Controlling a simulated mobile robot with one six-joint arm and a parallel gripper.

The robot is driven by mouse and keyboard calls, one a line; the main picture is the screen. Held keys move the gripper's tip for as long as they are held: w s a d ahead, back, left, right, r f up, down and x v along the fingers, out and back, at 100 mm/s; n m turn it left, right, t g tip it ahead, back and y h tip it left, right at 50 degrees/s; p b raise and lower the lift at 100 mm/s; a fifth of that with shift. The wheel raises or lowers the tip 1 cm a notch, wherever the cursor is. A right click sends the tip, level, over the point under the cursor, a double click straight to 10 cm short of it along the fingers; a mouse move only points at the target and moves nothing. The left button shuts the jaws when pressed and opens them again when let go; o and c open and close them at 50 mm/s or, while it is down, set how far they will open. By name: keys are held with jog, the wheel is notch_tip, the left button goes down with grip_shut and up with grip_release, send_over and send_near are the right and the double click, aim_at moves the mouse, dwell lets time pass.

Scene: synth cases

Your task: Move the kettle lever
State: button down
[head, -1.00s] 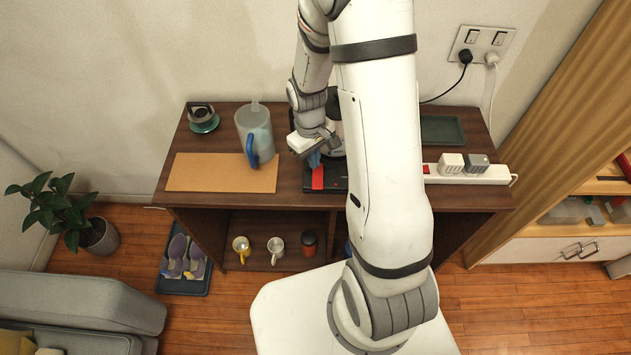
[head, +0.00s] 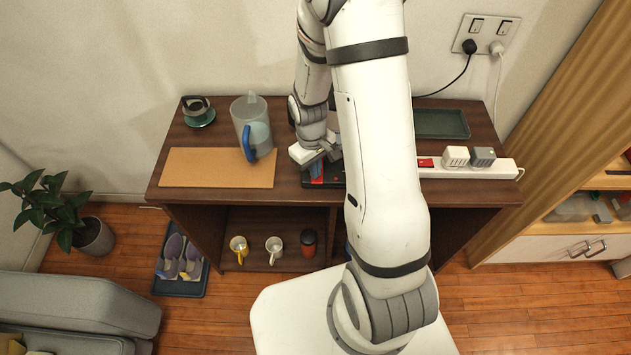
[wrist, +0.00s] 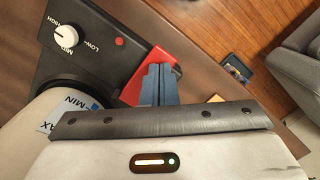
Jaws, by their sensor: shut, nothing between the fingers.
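The kettle's black base (head: 326,183) sits on the tabletop behind my arm. In the wrist view the base (wrist: 95,75) shows a white dial and a red dot, and the red lever (wrist: 163,60) sticks out at its edge. Part of a pale body with MIN and MAX marks (wrist: 52,116) shows at the left; my arm hides most of the kettle in the head view. My gripper (wrist: 159,72) has its blue fingers shut together with nothing between them. They overlap the lever in view; I cannot tell whether they touch it.
A blue-handled jug (head: 252,125) stands by a tan board (head: 205,170) to the left. A small dark-green pot (head: 198,112) is at the back left. A power strip (head: 500,170) with plugs and a green tray (head: 440,124) are to the right. Cups stand on the lower shelf.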

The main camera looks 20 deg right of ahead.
jog(key=shift+f, duration=0.1)
notch_tip(320, 180, down, 2)
jog(key=shift+f+b, duration=0.1)
jog(key=shift+b, duration=0.85)
jog(key=shift+w+a+r+p, duration=0.1)
jog(key=shift+w+r+p, duration=0.05)
jog(key=shift+r+p, duration=0.25)
jog(key=shift+w+a+r, duration=0.25)
jog(key=shift+w+a, duration=0.05)
jog(key=shift+w, duration=0.35)
jog(key=shift+w+a+r, duration=0.2)
jog(key=shift+w+a, duration=0.05)
jog(key=shift+w, duration=0.35)
notch_tip(320, 180, up, 8)
jog(key=shift+w+a+b, duration=0.15)
jog(key=shift+w+b, duration=0.15)
jog(key=shift+b, duration=0.15)
jog(key=shift+f, duration=0.1)
